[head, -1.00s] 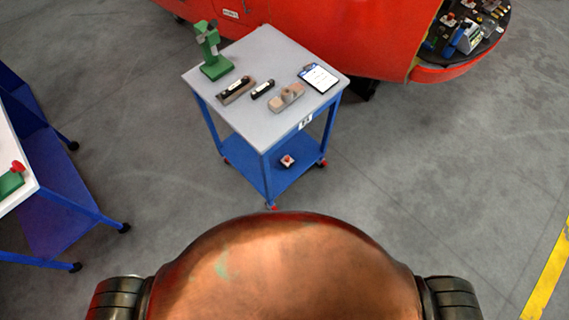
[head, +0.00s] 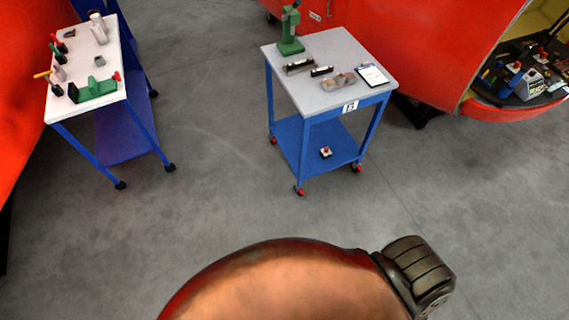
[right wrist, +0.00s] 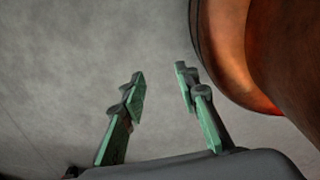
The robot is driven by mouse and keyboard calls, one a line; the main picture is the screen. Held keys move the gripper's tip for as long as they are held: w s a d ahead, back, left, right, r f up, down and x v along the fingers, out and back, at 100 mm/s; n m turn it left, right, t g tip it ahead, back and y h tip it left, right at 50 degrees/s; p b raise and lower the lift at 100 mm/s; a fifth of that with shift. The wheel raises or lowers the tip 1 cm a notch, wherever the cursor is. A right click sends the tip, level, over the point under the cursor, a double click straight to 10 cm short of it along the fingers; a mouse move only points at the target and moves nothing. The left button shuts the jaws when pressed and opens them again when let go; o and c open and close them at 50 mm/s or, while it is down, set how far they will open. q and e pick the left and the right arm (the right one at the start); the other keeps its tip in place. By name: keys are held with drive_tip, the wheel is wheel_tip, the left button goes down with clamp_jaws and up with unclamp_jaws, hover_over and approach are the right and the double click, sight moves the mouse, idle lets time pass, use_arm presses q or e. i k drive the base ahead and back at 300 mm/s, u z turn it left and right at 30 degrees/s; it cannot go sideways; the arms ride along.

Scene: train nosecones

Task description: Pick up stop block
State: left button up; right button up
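I cannot tell for sure which object is the stop block. On the grey-topped blue cart (head: 308,62) in the head view lie a dark block with a brownish edge (head: 299,67), a small black bar (head: 321,71) and a beige-brown block (head: 339,80). A small grey block (head: 99,61) sits on the white-topped cart (head: 108,50) at the left. My right gripper (right wrist: 161,82) is open and empty in the right wrist view, over bare floor and far from both carts. My left gripper is in neither view.
The middle cart also holds a green press (head: 290,38) and a clipboard (head: 372,75); a small red-topped box (head: 326,152) is on its lower shelf. The left cart holds a green vise (head: 95,91) and tools. A red nosecone (head: 420,40) stands behind. Floor between is clear.

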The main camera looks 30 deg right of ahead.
sight(325, 155)
drive_tip(key=u, duration=0.75)
drive_tip(key=i, duration=1.35)
drive_tip(key=z, duration=1.35)
drive_tip(key=i, duration=0.85)
drive_tip(key=z, duration=0.9)
